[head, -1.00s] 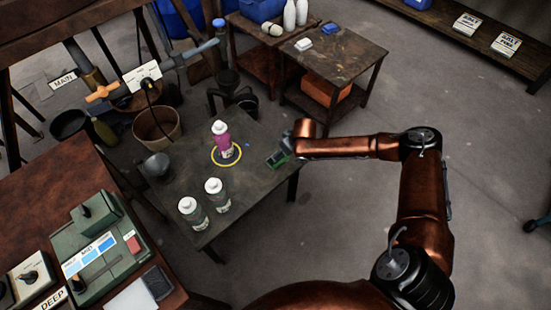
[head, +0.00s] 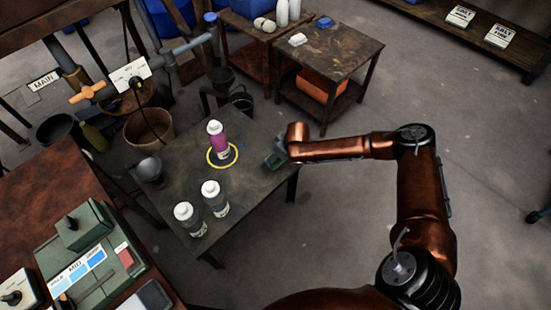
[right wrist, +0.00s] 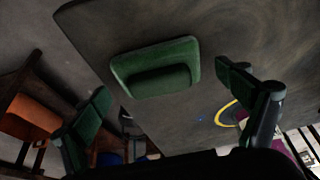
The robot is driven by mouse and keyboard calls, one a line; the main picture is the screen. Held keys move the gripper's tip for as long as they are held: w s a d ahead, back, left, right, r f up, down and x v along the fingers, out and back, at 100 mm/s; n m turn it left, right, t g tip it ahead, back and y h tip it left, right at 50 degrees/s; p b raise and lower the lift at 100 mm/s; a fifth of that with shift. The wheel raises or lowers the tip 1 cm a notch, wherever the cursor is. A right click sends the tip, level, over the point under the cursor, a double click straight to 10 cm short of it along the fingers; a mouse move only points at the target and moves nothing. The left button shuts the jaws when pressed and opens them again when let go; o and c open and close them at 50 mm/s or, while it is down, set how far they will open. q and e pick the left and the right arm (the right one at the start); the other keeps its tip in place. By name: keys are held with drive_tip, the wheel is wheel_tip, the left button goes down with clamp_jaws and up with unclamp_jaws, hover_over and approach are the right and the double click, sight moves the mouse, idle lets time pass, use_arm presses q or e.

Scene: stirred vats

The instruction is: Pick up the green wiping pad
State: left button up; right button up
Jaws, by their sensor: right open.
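The green wiping pad (right wrist: 155,68) lies flat on the dark table (right wrist: 210,30) in the right wrist view, a rounded block with a raised grip on top. My right gripper (right wrist: 168,100) is open and empty, its green-padded fingers apart on either side of the pad's near side, with a gap to it. In the head view my right gripper (head: 278,157) is over the table's right edge. There the pad cannot be told apart from the green fingers. My left gripper is not in view.
A magenta bottle (head: 217,140) stands in a yellow ring on the table, left of my right gripper. Two clear white-capped bottles (head: 214,198) (head: 190,219) stand at its front. A grey cup (head: 150,171) is at the left edge. Floor right of the table is open.

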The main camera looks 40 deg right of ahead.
drive_tip(key=shift+c, duration=0.7)
drive_tip(key=c, duration=1.2)
drive_tip(key=shift+r, duration=0.2)
drive_tip(key=shift+c, duration=0.2)
wheel_tip(320, 180, up, 4)
drive_tip(key=p, duration=0.3)
drive_tip(key=shift+f, duration=0.2)
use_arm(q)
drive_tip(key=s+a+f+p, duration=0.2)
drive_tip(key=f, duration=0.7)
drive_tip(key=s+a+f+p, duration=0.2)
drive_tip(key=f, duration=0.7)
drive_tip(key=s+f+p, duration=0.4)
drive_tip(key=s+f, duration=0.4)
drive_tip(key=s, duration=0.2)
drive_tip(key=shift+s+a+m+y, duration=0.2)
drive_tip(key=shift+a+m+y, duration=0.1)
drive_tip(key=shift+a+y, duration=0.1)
use_arm(e)
drive_tip(key=s+d+r, duration=0.1)
drive_tip(key=s+r, duration=0.8)
drive_tip(key=s, duration=0.4)
drive_tip(key=shift+s, duration=0.4)
